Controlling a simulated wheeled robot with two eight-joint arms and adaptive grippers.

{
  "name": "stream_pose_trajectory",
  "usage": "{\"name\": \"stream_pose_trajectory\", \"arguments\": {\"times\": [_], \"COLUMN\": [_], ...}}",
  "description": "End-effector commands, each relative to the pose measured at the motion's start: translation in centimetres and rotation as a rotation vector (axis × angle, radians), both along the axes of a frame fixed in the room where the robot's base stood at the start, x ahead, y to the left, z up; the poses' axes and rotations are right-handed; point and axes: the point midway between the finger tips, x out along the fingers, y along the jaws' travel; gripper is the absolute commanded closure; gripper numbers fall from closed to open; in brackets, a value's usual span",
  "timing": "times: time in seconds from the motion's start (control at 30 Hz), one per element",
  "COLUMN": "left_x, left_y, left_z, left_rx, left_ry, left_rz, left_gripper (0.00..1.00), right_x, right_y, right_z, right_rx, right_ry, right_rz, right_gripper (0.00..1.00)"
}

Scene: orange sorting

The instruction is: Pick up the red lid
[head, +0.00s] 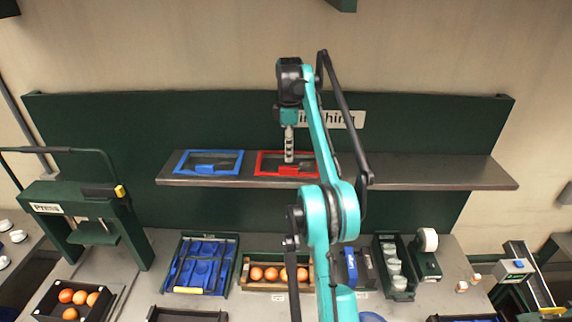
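The red lid (267,173) is a rectangular red frame with a see-through middle and a red handle. It lies on the long grey shelf (430,172) on the green back wall, right of a similar blue lid (205,168). My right gripper (289,160) points straight down over the red lid, close above its handle, and covers part of the lid. Its fingers look narrow and too small to tell open from shut, and I cannot tell whether they touch the lid. My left gripper is not in view.
Below on the bench are a blue-lined tray (200,264), a wooden crate of oranges (265,285) and a dark box of oranges (55,308). A green press (85,215) stands at left. The right part of the shelf is clear.

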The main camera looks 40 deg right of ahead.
Motion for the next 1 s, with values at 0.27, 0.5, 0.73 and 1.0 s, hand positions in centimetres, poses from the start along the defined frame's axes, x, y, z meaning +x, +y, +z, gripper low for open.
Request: {"name": "stream_pose_trajectory", "arguments": {"times": [0.27,0.5,0.73,1.0], "left_x": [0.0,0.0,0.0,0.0], "left_y": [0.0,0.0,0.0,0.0], "left_z": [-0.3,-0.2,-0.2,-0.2], "left_rx": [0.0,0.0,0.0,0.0], "left_ry": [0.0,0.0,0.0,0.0], "left_rz": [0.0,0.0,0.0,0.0], "left_gripper": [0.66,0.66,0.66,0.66], "right_x": [-0.1,-0.2,-0.2,-0.2], "right_y": [0.2,0.3,0.3,0.3], "right_z": [-2.4,-5.5,-6.0,-6.0], "right_rx": [0.0,-0.001,-0.001,-0.001], "right_ry": [0.0,-0.001,-0.001,-0.001], "right_rz": [0.0,0.0,0.0,0.0], "right_gripper": [0.6,0.6,0.6,1.0]}}
